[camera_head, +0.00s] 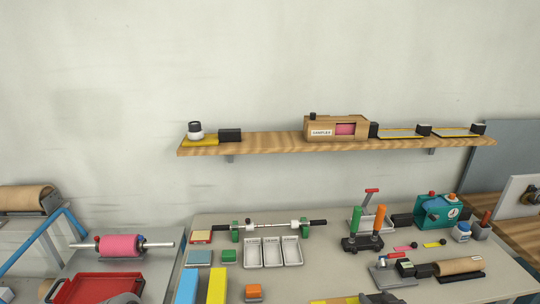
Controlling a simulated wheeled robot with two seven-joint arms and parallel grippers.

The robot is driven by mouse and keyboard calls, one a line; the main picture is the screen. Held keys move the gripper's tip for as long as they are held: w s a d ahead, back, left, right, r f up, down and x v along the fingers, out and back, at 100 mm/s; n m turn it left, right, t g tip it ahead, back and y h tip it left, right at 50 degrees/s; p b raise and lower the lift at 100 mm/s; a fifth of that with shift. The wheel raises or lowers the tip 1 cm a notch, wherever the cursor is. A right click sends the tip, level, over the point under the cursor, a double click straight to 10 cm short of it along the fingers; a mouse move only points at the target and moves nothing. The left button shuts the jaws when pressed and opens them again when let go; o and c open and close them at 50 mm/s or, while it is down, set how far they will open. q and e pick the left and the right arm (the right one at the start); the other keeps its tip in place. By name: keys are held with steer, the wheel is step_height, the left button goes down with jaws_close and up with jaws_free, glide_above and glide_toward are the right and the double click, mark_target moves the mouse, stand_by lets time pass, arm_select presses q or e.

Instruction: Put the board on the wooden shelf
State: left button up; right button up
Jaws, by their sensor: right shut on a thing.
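The wooden shelf (270,146) runs along the wall above the table. My right gripper (380,298) shows only as a grey piece at the bottom edge, low over the front of the table and well below the shelf. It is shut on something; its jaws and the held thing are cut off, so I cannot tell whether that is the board. A yellow and dark strip (333,301) shows just left of it. A dark grey piece at the bottom left (124,298) may be my left gripper; its jaws do not show.
On the shelf stand a sampler box (318,133), a dark block (230,135) and a white jar (195,132); flat pieces on yellow pads (400,134) lie at the right. Bare wood shows between block and box. White trays (272,252) and tools crowd the table (330,275).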

mark_target(351, 298)
steer(key=shift+s+a, duration=0.25)
steer(key=shift+a, duration=0.55)
steer(key=a, duration=0.1)
steer(key=w+a+f, duration=0.1)
steer(key=a, duration=0.1)
steer(key=a+f, duration=0.1)
steer(key=shift+w+a, duration=0.15)
steer(key=shift+w, duration=0.15)
arm_select(q)
steer(key=shift+w, duration=0.2)
arm_select(e)
steer(key=s+a+f, duration=0.2)
steer(key=a+f, duration=0.1)
steer(key=a, duration=0.3)
steer(key=shift+s+a+f+m+h, duration=0.25)
steer(key=shift+s+a+m+h, duration=0.15)
